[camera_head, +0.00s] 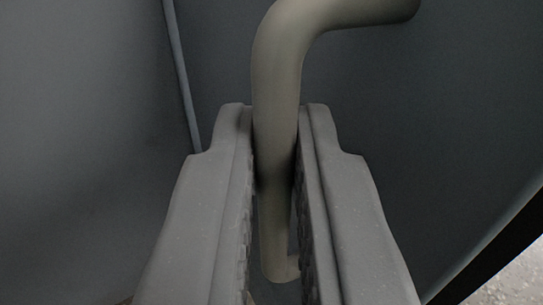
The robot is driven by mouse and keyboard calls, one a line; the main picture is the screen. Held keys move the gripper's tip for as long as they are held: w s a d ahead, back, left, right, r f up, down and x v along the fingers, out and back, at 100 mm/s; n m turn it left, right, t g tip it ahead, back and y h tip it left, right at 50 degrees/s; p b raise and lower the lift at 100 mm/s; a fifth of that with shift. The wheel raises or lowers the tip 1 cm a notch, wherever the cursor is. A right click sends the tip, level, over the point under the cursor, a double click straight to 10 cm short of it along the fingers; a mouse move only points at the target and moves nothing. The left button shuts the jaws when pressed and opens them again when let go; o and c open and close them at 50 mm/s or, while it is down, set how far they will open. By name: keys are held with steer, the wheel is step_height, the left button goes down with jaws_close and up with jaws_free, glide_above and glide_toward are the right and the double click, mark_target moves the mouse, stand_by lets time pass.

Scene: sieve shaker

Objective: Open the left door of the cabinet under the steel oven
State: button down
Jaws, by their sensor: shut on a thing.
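A beige-grey bar handle (277,75) runs down the middle of the camera view and bends to the right at its top. My gripper (274,135) has a finger on each side of the handle's upright part and is shut on it. The handle's lower end shows between the fingers, lower down. Behind it is a dark grey panel (420,130), which I take to be the cabinet door; the handle bends toward it. I cannot tell whether this door stands open. The oven is out of view.
A lighter grey panel (85,110) fills the left side, bordered by a thin pale upright edge (181,75). At the lower right, past a black edge (495,255), a patch of pale speckled floor (520,280) shows.

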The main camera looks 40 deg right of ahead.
steer(key=shift+w+r, duration=0.1)
steer(key=shift+r, duration=0.05)
steer(key=c, duration=1.5)
jaws_free()
steer(key=shift+a, duration=0.1)
steer(key=p+v, duration=0.2)
steer(key=v, duration=1.1)
steer(key=shift+s+a+f, duration=0.15)
steer(key=shift+s+f, duration=0.05)
steer(key=shift+s, duration=0.2)
